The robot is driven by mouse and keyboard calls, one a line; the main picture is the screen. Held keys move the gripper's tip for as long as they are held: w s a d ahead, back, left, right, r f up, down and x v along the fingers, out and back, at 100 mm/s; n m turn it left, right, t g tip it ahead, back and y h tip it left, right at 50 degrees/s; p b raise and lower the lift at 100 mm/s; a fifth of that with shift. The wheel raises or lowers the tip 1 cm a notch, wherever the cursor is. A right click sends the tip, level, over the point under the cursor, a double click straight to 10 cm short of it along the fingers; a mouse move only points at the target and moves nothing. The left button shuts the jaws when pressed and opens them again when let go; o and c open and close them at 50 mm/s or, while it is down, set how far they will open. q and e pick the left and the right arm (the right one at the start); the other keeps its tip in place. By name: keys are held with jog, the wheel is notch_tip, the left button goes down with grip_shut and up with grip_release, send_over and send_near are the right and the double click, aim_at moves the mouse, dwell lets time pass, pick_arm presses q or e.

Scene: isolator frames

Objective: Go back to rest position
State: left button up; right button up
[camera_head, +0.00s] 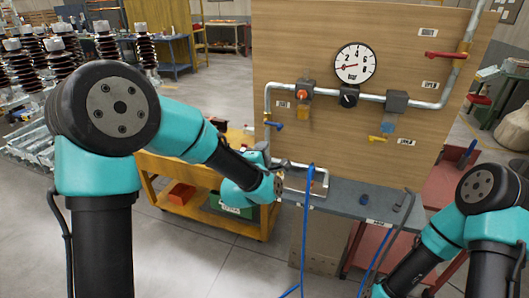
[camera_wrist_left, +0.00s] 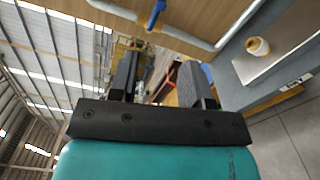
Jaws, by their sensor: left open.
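My left arm comes in from the left in the head view and its wrist hangs in front of the yellow cart, left of the bench. My left gripper (camera_wrist_left: 160,85) shows in the left wrist view with its two dark fingers apart and nothing between them. In the head view its fingers are hard to make out behind the wrist. My right arm is folded low at the right edge of the head view, and its gripper is out of frame.
A wooden panel (camera_head: 290,50) carries a gauge (camera_head: 354,64), pipes, a blue-handled valve (camera_head: 274,126), a yellow handle (camera_head: 377,139) and a red handle (camera_head: 445,55). Below it is a grey bench (camera_head: 350,199) with blue hoses (camera_head: 306,230). A yellow cart (camera_head: 165,178) stands left.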

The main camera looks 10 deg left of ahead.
pick_arm(q)
jog(key=s+a+f+m+g, duration=0.2)
jog(key=s+f+m+g, duration=0.1)
jog(key=f, duration=0.6)
jog(key=s+a+f+m+g, duration=0.1)
jog(key=s+f+m+g, duration=0.2)
jog(key=f, duration=0.5)
jog(key=s+a+f+m+g, duration=0.2)
jog(key=s+f+m, duration=0.1)
jog(key=f, duration=0.6)
jog(key=s+a+f+m+g+h, duration=0.1)
jog(key=s+f+m+g, duration=0.3)
jog(key=s+f, duration=0.3)
jog(key=s+a+f+m+g, duration=0.2)
jog(key=s+f+m+g, duration=0.2)
jog(key=s, duration=0.9)
notch_tip(320, 180, down, 4)
jog(key=shift+s+r+g+h, duration=0.15)
jog(key=shift+r+g+h, duration=0.05)
jog(key=shift+g+h, duration=0.25)
